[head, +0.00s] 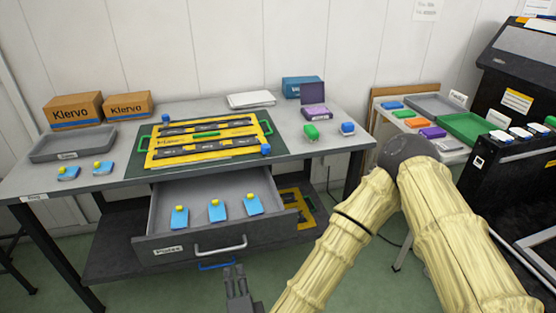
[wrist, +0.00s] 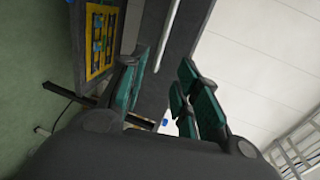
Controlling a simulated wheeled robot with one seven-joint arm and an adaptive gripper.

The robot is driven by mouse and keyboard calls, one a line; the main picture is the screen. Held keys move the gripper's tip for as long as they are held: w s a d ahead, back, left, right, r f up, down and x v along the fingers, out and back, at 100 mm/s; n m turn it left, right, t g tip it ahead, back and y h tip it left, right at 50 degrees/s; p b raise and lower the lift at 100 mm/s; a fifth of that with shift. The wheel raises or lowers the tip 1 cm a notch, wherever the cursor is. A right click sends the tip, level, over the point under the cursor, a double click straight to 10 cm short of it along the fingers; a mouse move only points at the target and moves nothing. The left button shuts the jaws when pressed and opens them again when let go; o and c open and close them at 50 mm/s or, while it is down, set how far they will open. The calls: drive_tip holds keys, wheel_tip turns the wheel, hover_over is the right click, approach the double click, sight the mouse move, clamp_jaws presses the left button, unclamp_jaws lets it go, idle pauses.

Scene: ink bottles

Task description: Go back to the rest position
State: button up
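My gripper (head: 237,276) hangs in front of the desk, low in the head view, just below the open drawer's handle and apart from it. In the wrist view my gripper (wrist: 160,92) has its dark green finger pads spread wide, with nothing between them. My arm, in a pale ribbed cover, fills the lower right of the head view. The open grey drawer (head: 165,225) holds three blue bottles with yellow caps, including the middle one (head: 216,210).
A side table with trays (head: 466,125) and a black machine (head: 510,75) stand right.

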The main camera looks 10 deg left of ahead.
drive_tip(key=s+d+f+n+g+h+p, duration=0.1)
drive_tip(key=s+d+f+n+g, duration=0.25)
drive_tip(key=d+f, duration=0.55)
drive_tip(key=s+d+f+n+g+h+p, duration=0.1)
drive_tip(key=s+d+f+n+g+p, duration=0.15)
drive_tip(key=d+f+n+g, duration=0.4)
drive_tip(key=s+d+f+n+g+h, duration=0.1)
drive_tip(key=s+d, duration=0.5)
drive_tip(key=d, duration=0.6)
drive_tip(key=s+d+f+n+g+h, duration=0.1)
drive_tip(key=s+d+f+g+h, duration=0.2)
drive_tip(key=d, duration=0.9)
drive_tip(key=s+f, duration=0.1)
drive_tip(key=s, duration=0.2)
drive_tip(key=shift+d+f+n+p, duration=0.15)
drive_tip(key=shift+d+n+p, duration=0.15)
drive_tip(key=shift+n+p, duration=0.1)
